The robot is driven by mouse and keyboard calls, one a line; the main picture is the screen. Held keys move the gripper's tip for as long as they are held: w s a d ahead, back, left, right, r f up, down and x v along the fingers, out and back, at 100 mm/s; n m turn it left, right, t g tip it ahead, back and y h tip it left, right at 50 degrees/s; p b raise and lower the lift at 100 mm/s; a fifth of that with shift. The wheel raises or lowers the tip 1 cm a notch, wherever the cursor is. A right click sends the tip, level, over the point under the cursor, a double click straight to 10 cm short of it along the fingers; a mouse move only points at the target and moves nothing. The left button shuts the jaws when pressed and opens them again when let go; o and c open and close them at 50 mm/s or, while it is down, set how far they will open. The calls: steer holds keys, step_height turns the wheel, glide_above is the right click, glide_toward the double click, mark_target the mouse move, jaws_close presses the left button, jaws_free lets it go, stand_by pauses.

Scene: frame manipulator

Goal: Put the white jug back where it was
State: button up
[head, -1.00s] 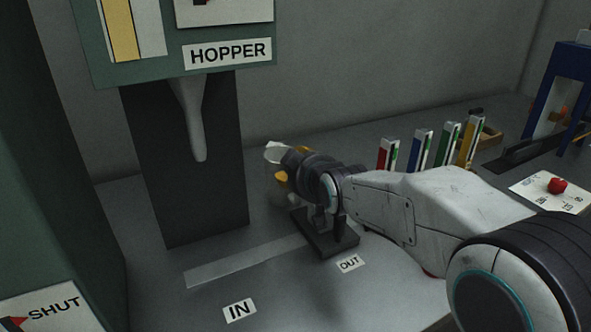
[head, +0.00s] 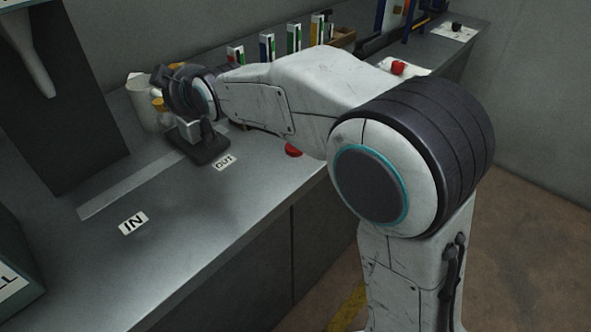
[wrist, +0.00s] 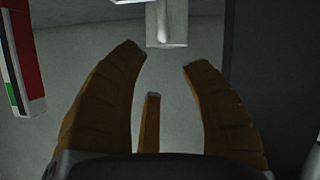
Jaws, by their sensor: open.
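The white jug (head: 141,104) stands upright on the bench at the back left in the head view, partly hidden behind my gripper. My gripper (head: 158,104) is at its right side there, with yellow-brown fingers; whether they touch it I cannot tell. In the wrist view my gripper (wrist: 163,58) has its fingers spread, with nothing held between them. A pale upright part (wrist: 166,25) shows just beyond the fingertips; I cannot tell what it belongs to.
A dark stand (head: 207,150) with a grey block is below my wrist by the OUT label (head: 224,162).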

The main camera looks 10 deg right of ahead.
steer(key=s+d+f+m+g+h, duration=0.1)
steer(key=s+d+f, duration=0.1)
steer(key=s+d, duration=0.2)
steer(key=s+d+f+m+g+h, duration=0.1)
steer(key=s+d+f+h, duration=0.1)
steer(key=d, duration=0.6)
steer(key=s+d+f+m+g+h, duration=0.1)
steer(key=s+d+f+m+g, duration=0.1)
steer(key=s+d+f, duration=0.2)
steer(key=shift+s+d, duration=1.05)
steer(key=s+d+f+m+g+h, duration=0.1)
steer(key=s+d+f, duration=0.3)
steer(key=s, duration=0.6)
steer(key=s+d+f+m+g+h, duration=0.1)
steer(key=s+d+f+m+g, duration=0.2)
steer(key=s, duration=0.7)
steer(key=d+f+g, duration=0.1)
steer(key=d, duration=0.1)
steer(key=shift+s+d+f+m, duration=0.3)
steer(key=shift+s+d+f, duration=0.05)
steer(key=shift+s, duration=0.05)
